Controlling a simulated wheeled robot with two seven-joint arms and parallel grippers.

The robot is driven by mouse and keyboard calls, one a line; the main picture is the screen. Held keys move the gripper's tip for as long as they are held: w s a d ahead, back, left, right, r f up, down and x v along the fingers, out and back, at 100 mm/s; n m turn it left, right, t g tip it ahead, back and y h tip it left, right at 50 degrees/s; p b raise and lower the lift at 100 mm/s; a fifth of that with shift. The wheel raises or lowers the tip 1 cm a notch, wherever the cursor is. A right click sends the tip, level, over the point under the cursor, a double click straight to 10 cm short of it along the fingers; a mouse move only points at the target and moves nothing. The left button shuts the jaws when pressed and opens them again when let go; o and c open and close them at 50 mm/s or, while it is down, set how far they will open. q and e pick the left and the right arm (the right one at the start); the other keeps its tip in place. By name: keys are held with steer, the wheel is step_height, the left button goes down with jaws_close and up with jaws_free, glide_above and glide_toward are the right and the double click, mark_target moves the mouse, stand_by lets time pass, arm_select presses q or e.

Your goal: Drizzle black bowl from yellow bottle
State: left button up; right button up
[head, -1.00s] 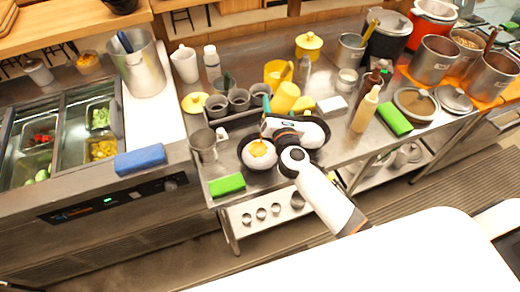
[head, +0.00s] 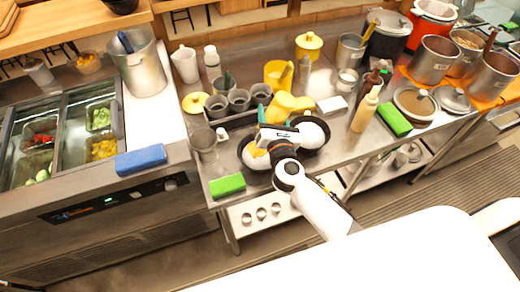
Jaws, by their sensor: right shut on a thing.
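A black bowl (head: 243,147) near the table's front edge holds white food with an orange-yellow topping, partly covered by my gripper. My right gripper (head: 264,134) is over this bowl's right side and is shut on what looks like the yellow bottle (head: 281,105). The bottle's yellow body shows tilted behind the gripper; its nozzle is hidden. A second black bowl (head: 326,143) with white food stands just to the right, partly behind my arm. My left gripper is not in view.
A tray of grey cups (head: 239,99) and a yellow container (head: 277,73) stand behind the bowls. A pale squeeze bottle (head: 365,110) and green block (head: 394,119) are at the right.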

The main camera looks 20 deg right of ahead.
steer(key=shift+r, duration=0.2)
step_height(320, 180, up, 2)
steer(key=p, duration=0.2)
steer(key=shift+r+p, duration=0.2)
steer(key=shift+p, duration=0.15)
steer(key=shift+f, duration=0.1)
